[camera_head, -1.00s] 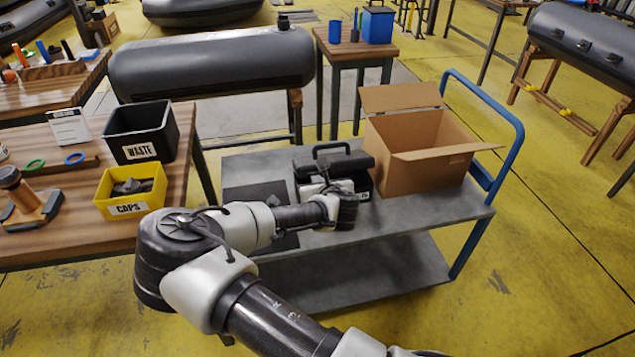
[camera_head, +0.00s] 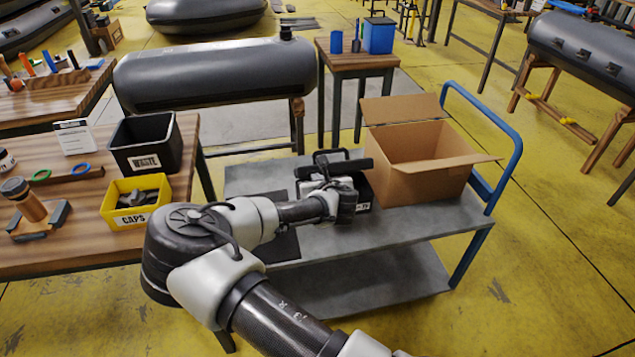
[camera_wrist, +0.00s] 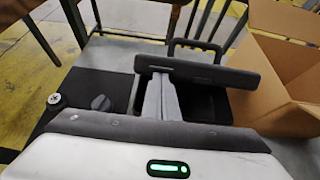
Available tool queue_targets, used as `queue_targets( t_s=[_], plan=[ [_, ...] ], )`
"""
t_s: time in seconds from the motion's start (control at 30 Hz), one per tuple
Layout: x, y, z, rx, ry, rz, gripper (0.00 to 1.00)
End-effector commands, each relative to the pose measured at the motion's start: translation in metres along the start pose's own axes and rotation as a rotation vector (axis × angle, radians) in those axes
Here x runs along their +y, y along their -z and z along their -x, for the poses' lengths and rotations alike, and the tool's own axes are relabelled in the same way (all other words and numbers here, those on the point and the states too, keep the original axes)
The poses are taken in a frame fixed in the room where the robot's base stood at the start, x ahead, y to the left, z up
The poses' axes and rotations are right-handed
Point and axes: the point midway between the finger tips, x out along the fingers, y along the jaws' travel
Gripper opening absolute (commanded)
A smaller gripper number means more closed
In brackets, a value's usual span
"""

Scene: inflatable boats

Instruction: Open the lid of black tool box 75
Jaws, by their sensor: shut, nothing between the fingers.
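The black tool box (camera_head: 364,190) stands on the grey cart, left of the cardboard box. Its lid (camera_head: 350,166) is partly raised and tilted, with the carry handle (camera_head: 322,158) on its far side. The wrist view shows the lid (camera_wrist: 215,73) standing above a dark opening (camera_wrist: 205,103). My gripper (camera_wrist: 160,88) is shut and empty, its fingers reaching under or against the lid's near edge; exact contact is unclear. In the head view my wrist hides the fingertips and part of the box front.
The open cardboard box (camera_head: 415,165) stands close on the right, one flap reaching outward. A dark mat (camera_wrist: 85,95) with small round parts lies left of the tool box. A wooden table with a waste bin (camera_head: 146,143) and yellow caps bin (camera_head: 135,202) is at left.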

Motion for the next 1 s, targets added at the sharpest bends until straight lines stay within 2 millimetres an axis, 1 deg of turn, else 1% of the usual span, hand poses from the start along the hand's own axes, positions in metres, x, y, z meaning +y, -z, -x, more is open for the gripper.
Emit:
queue_targets(
  t_s=[0.03,0.2,0.5,0.67,1.0],
  plan=[
    [0.000,-0.006,0.000,-0.001,0.000,-0.001,0.00],
    [0.000,-0.015,-0.002,-0.001,0.000,0.000,0.00],
    [0.000,-0.014,-0.003,-0.001,0.000,0.000,0.00],
    [0.000,-0.018,-0.004,-0.001,0.000,0.000,0.00],
    [0.000,-0.039,-0.013,-0.001,-0.001,0.001,0.00]
  ],
)
